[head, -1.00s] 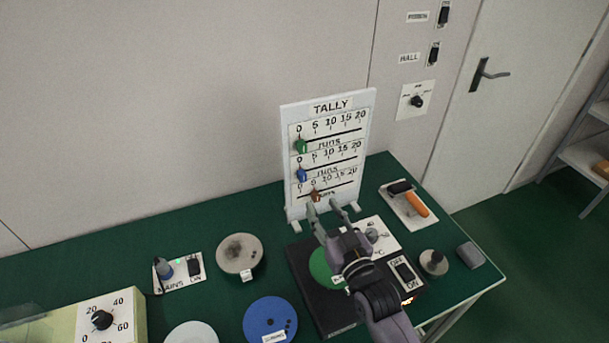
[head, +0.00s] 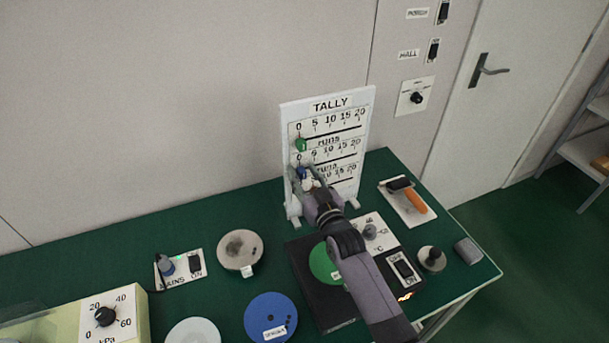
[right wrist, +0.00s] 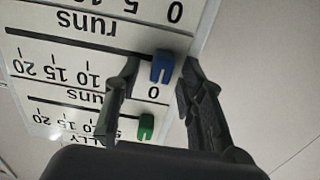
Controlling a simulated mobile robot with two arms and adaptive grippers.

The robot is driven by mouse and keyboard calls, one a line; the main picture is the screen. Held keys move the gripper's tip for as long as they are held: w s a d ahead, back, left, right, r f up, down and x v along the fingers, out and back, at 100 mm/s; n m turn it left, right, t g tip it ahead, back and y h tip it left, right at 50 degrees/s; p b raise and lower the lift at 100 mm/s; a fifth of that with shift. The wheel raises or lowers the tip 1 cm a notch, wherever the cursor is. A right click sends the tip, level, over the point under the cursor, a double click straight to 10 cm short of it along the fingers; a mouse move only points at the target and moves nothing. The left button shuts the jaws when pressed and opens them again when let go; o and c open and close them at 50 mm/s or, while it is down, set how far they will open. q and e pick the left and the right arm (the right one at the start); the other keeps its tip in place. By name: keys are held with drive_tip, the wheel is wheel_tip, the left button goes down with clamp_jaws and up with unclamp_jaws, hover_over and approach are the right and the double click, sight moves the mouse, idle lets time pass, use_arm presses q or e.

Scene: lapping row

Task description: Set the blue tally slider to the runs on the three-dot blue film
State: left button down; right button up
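The white tally board (head: 364,112) stands upright at the back of the green table, with several 0 to 20 scales. The blue slider (head: 301,172) is at the 0 end of its scale, partly behind my gripper; it shows clearly in the right wrist view (right wrist: 162,67). My right gripper (head: 303,173) is at the board with its fingers open, one on each side of the blue slider. The wrist view does not settle whether they touch it. My left gripper is not in view.
The green slider (head: 300,145) sits at 0 just above the blue one. Below my arm is a black hotplate (head: 322,312) with a green disc (head: 322,262). A roller on a plate (head: 411,219) lies to the right. Free table is left of the board.

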clamp_jaws()
idle(0.7)
